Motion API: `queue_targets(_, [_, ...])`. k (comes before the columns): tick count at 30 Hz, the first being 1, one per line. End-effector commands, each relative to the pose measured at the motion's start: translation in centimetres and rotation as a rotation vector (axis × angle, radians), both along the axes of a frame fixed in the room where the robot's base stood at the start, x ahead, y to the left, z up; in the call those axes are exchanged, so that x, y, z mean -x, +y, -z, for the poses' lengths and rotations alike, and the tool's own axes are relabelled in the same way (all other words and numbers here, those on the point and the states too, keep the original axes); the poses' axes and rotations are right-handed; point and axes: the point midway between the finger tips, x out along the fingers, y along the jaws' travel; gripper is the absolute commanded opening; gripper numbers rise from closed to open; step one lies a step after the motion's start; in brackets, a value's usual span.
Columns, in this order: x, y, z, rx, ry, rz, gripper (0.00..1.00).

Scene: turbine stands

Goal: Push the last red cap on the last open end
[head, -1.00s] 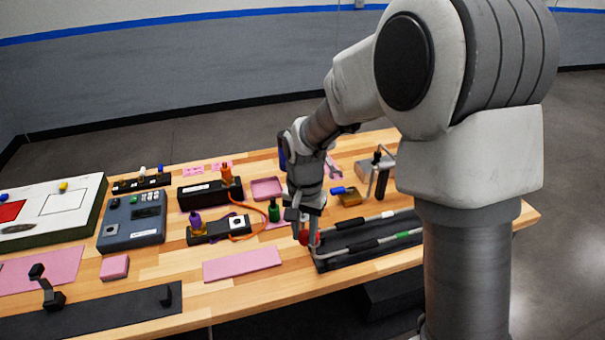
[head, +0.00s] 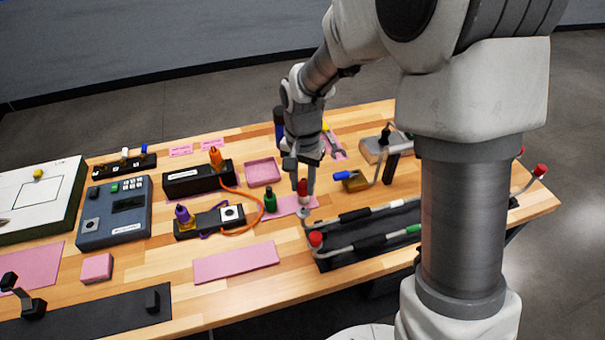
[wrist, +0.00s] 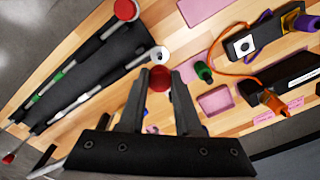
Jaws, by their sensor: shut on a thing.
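My gripper (head: 304,184) is shut on a red cap (head: 302,189), which hangs below the fingertips. In the wrist view the red cap (wrist: 159,79) sits between the two fingers. Just below it in the head view is the uncapped, pale end of a tube (head: 304,213); it also shows in the wrist view (wrist: 160,54). The cap looks a little above this end and apart from it. The neighbouring tube end in front wears a red cap (head: 316,239), also in the wrist view (wrist: 125,9). Red caps (head: 540,170) also sit on the right ends.
The tubes lie on a black rack (head: 335,262) at the table's front right. A metal bracket (head: 392,165) stands behind the rack.

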Motion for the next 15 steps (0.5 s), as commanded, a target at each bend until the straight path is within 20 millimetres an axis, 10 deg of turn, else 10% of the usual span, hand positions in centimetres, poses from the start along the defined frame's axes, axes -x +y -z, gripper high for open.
queue_targets(15, [0.0,0.0,4.0,0.0,0.001,0.0,0.0])
